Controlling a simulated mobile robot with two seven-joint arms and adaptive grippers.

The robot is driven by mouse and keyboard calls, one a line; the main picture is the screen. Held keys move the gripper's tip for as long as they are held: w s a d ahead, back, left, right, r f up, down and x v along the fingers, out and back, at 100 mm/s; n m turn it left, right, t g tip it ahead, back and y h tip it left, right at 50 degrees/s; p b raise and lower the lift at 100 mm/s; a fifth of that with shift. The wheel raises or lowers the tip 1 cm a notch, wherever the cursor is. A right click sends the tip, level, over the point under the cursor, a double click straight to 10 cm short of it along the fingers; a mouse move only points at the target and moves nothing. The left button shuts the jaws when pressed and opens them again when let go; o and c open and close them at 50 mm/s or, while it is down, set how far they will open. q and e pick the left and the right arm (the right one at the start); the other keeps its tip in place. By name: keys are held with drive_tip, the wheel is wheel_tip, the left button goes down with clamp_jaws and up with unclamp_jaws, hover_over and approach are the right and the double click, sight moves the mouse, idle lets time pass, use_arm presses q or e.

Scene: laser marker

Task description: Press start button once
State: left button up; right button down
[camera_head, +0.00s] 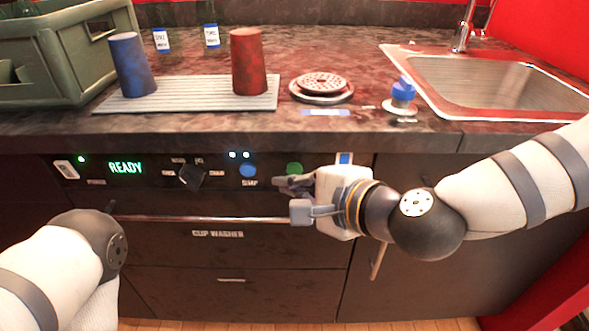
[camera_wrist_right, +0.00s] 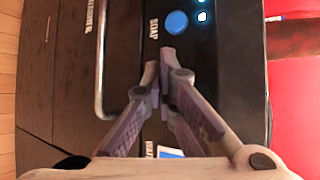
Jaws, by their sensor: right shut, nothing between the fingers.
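The control panel on the cup washer's front carries a round green button (camera_head: 294,169) right of the blue button (camera_head: 248,171) labelled SOAP. The green button's own label is hidden behind my right gripper (camera_head: 281,183), so I cannot read it. That gripper is shut and empty, its fingertips just below and left of the green button in the head view. I cannot tell whether they touch the panel. In the right wrist view, the fingers (camera_wrist_right: 163,62) are together, the blue button (camera_wrist_right: 176,22) is beyond them, and the green button is not visible. My left gripper is out of view.
The panel also has a green READY display (camera_head: 125,168), a dark knob (camera_head: 192,176) and a white switch (camera_head: 66,170). A bar handle (camera_head: 200,219) runs below. The counter above holds a blue cup (camera_head: 131,65), a red cup (camera_head: 247,62) and a sink (camera_head: 490,85).

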drive_tip(key=shift+w, duration=0.15)
idle(0.3)
drive_tip(key=shift+w, duration=0.3)
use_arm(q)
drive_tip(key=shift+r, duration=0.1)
use_arm(e)
drive_tip(key=shift+w, duration=0.35)
idle(0.4)
use_arm(q)
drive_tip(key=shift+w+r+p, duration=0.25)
drive_tip(key=shift+p, duration=0.1)
use_arm(e)
drive_tip(key=shift+s, duration=0.8)
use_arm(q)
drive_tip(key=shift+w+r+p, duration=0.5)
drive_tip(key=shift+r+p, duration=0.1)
use_arm(e)
drive_tip(key=s, duration=0.5)
